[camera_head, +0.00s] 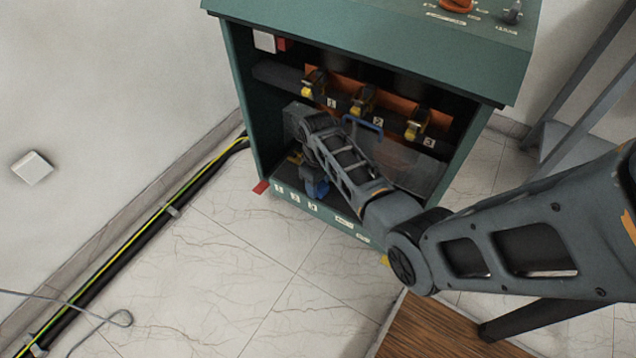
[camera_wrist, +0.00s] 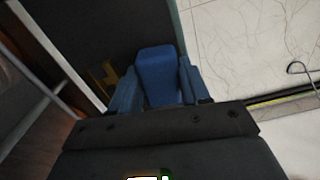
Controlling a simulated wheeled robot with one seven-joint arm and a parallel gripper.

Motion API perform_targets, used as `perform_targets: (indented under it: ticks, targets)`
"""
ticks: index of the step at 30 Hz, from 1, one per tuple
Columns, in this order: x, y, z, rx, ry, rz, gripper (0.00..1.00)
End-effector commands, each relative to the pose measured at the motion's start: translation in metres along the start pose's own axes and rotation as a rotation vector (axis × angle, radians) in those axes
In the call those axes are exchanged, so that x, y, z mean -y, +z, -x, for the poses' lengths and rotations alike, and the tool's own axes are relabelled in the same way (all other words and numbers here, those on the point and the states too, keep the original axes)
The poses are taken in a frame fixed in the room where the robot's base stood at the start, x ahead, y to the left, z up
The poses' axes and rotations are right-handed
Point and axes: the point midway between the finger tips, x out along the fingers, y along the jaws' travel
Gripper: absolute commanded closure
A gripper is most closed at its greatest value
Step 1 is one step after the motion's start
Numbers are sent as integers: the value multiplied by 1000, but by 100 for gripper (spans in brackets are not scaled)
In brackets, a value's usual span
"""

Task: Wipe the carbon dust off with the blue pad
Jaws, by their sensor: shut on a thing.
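My gripper (camera_head: 318,178) is inside the open front of the green cabinet (camera_head: 245,125), low and near its left side. In the wrist view, my gripper (camera_wrist: 158,82) has a blue finger on each side of a blue block, the blue pad (camera_wrist: 160,72), and is shut on it. The far end of the pad points at the dark cabinet interior. I cannot tell whether the pad touches a surface. Carbon dust cannot be made out against the dark surfaces. My forearm covers part of the cabinet's lower interior.
Above my gripper, a shelf carries black and yellow parts (camera_head: 363,100) numbered 1 to 3. A blue handle (camera_head: 363,124) and a clear panel (camera_head: 408,165) stand right of my wrist. A yellow part (camera_wrist: 111,76) is beside the left finger. The cabinet's labelled bottom edge (camera_head: 325,213) lies in front.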

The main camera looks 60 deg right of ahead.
Motion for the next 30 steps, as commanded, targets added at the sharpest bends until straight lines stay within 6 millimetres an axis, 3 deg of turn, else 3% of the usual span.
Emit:
perform_targets:
  ticks: [30]
  targets:
    - [5, -40, -2, -1, 0, 1, 78]
